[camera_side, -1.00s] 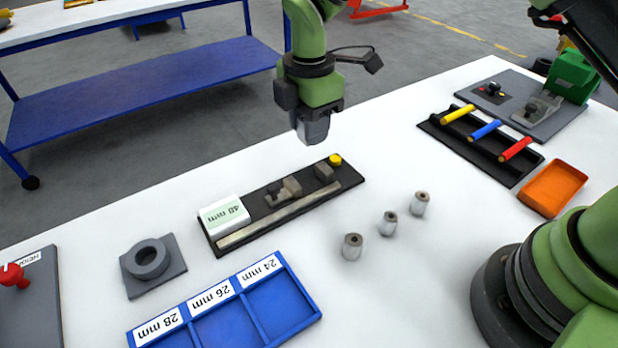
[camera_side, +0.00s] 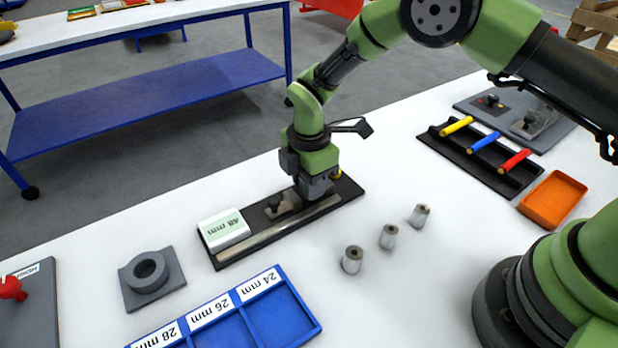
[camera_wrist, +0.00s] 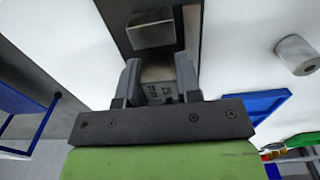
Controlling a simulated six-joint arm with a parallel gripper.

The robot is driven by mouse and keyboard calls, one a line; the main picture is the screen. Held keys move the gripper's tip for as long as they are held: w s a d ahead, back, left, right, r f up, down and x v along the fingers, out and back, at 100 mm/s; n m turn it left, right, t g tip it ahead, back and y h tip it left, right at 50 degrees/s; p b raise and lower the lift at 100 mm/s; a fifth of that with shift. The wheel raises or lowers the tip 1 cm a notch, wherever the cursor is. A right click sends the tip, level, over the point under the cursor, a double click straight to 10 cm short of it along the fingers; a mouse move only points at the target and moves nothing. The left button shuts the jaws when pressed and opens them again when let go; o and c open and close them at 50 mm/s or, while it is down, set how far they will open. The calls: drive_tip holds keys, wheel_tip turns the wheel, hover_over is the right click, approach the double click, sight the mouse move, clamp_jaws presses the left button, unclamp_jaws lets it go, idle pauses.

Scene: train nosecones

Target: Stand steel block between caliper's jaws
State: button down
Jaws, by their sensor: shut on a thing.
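The caliper's dark base (camera_side: 345,192) lies on the white table, with a long pale bar (camera_side: 290,228), a grey jaw (camera_side: 284,206) and a white display (camera_side: 222,228) reading 48 mm. My gripper (camera_side: 316,192) is low over the base's right end, beside the jaw and the yellow knob (camera_side: 337,174). In the wrist view my gripper (camera_wrist: 160,85) is shut on a small grey steel block (camera_wrist: 160,91) with markings on its face. A grey block-like part (camera_wrist: 151,34) stands on the base ahead of it. In the side view my gripper hides the steel block; its contact with the base cannot be told.
Several things stand apart on the table. Three grey cylinders (camera_side: 388,236) are in front of the caliper. A blue tray (camera_side: 240,318) with labelled compartments is at the front, a grey ring block (camera_side: 150,272) at left, and an orange tray (camera_side: 553,194) at right.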

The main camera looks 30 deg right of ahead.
drive_tip(key=shift+f, duration=0.45)
drive_tip(key=c, duration=0.8)
unclamp_jaws()
